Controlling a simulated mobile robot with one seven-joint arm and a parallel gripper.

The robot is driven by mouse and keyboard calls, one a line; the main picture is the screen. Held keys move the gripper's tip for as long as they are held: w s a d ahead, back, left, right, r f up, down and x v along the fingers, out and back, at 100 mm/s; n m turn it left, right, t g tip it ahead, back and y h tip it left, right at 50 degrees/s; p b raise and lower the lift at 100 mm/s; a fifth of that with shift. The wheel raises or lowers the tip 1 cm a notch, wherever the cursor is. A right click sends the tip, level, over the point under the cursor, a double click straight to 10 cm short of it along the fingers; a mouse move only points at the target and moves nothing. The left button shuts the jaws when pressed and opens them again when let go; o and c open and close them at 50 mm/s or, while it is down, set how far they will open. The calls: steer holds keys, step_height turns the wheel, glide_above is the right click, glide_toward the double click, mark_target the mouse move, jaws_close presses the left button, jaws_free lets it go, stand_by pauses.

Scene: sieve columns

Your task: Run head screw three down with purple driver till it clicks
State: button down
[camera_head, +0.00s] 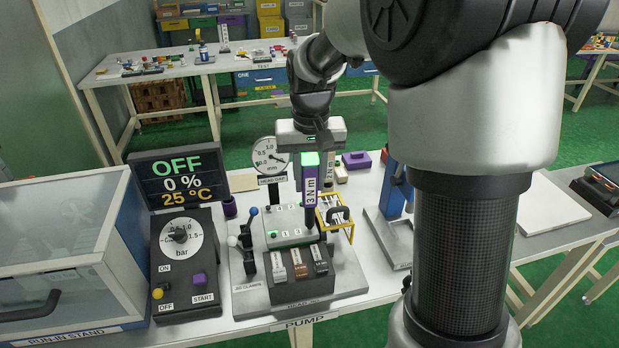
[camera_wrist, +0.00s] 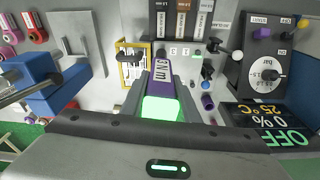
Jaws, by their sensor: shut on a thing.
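My gripper (camera_head: 312,148) is shut on the purple driver (camera_head: 311,192), which stands about upright with its tip down. The driver has a white "3 Nm" label and a bright green top. It also shows in the wrist view (camera_wrist: 163,72), between my fingers. The driver's lower end is at the block's right side in the head view. Its tip and the screw under it are hidden, so I cannot tell whether they touch.
A yellow wire frame (camera_head: 336,216) stands close to the driver's right. Levers (camera_head: 245,228) rise left of the pump head, and labelled blocks (camera_head: 298,262) stand in front. A dial gauge (camera_head: 268,157) is behind. The control panel (camera_head: 183,262) reads OFF, 0 %, 25 °C.

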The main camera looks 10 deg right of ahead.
mark_target(309, 167)
steer(key=shift+s+f+b, duration=0.1)
steer(key=shift+f+b, duration=0.5)
steer(key=shift+f, duration=0.45)
stand_by(1.4)
steer(key=shift+r, duration=0.15)
steer(key=shift+r+p, duration=2.05)
steer(key=shift+r, duration=0.45)
